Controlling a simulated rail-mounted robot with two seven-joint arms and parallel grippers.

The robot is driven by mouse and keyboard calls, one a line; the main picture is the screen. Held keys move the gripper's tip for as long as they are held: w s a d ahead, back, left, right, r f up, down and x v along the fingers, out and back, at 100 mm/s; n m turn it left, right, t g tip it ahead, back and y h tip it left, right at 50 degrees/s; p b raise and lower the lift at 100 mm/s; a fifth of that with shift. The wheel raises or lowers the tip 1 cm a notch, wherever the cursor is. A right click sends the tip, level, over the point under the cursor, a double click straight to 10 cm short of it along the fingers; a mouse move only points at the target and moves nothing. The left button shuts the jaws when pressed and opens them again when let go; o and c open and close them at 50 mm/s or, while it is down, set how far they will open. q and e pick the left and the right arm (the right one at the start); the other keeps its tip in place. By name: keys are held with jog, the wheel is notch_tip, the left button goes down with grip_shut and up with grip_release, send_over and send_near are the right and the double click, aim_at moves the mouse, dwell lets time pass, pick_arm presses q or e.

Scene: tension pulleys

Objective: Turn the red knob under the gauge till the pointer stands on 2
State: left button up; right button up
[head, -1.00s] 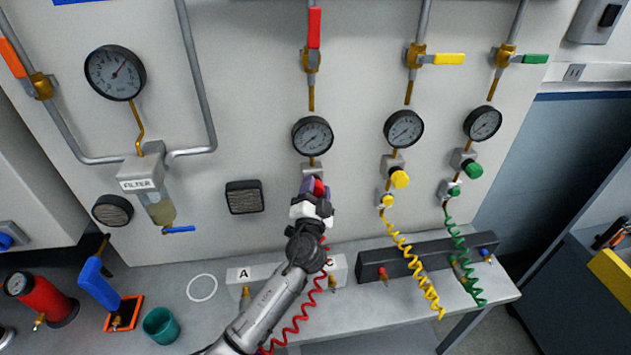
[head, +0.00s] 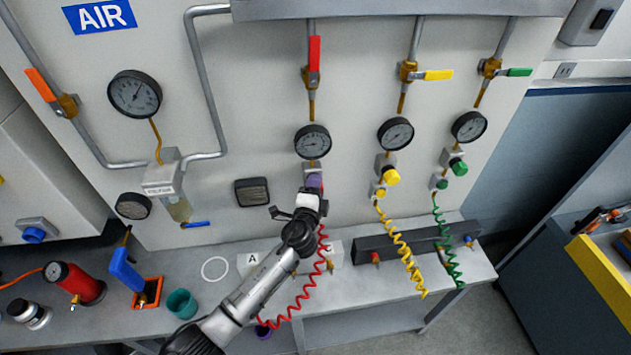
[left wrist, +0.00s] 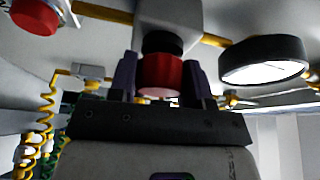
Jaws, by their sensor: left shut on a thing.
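The gauge (head: 312,142) on the red line hangs on the grey panel; its numbers and pointer are too small to read surely. Its edge also shows in the left wrist view (left wrist: 264,62), with the face turned away. The red knob (left wrist: 161,75) sits under its block, between the two purple fingers of my left gripper (left wrist: 160,82). My left gripper (head: 314,182) is shut on the knob and hides it in the head view. My right gripper is not in view.
A yellow knob (head: 391,176) and a green knob (head: 459,167) sit to the right under their own gauges. A coiled red hose (head: 305,300) hangs beside my left arm. A red canister (head: 75,283) and a teal cup (head: 182,303) stand on the bench at left.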

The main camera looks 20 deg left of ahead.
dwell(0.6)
pick_arm(q)
jog(key=o, duration=0.9)
jog(key=shift+s, duration=0.15)
jog(key=shift+s+d+f, duration=0.1)
jog(key=shift+s+d, duration=0.2)
jog(key=shift+s, duration=1.95)
jog(key=shift+s+d+f, duration=0.1)
jog(key=shift+s+d, duration=0.15)
jog(key=shift+s, duration=2)
jog(key=shift+s+d, duration=0.3)
jog(key=shift+s, duration=1.95)
